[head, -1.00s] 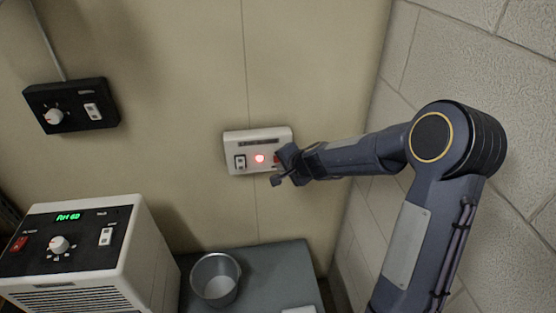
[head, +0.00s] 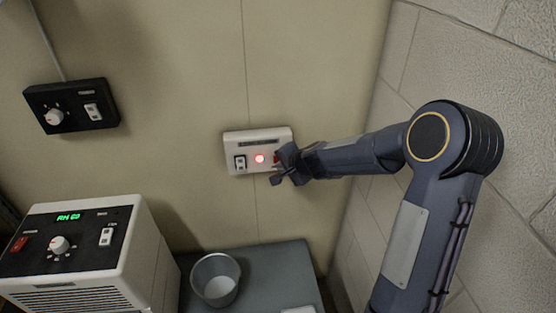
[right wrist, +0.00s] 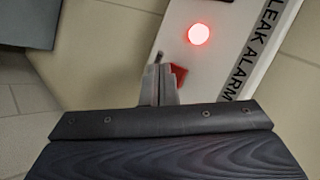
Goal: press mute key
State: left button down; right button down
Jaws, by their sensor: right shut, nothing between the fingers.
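A white leak alarm box (head: 243,141) is on the beige wall, with a lit round red lamp (head: 260,159) and a dark-framed white rocker (head: 240,163) to its left. A red key (head: 276,159) is right of the lamp, mostly hidden by my right gripper (head: 279,170). In the right wrist view the red key (right wrist: 180,76) shows just beside the fingertips of my right gripper (right wrist: 165,70), which is shut and empty. I cannot tell whether the fingertips touch the key. No key label reading mute is legible. My left gripper is out of view.
A black control box (head: 72,118) with knob and switch is on the wall at left. Below it stands a white dehumidifier-like unit (head: 150,245) with a green display. A metal bucket (head: 215,292) sits on a grey surface (head: 275,262). A block wall (head: 515,80) bounds the right side.

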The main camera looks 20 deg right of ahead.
jog(key=shift+w+d, duration=0.1)
jog(key=shift+w, duration=0.15)
jog(key=shift+w+d, duration=0.1)
jog(key=shift+w, duration=0.35)
dwell(0.6)
jog(key=shift+s, duration=0.1)
jog(key=shift+s+a, duration=0.2)
jog(key=shift+s, duration=0.55)
jog(key=s+b, duration=0.1)
jog(key=s, duration=0.1)
jog(key=s+a+b, duration=0.1)
jog(key=s, duration=0.2)
jog(key=shift+a, duration=0.15)
jog(key=shift+w, duration=0.1)
dwell(0.8)
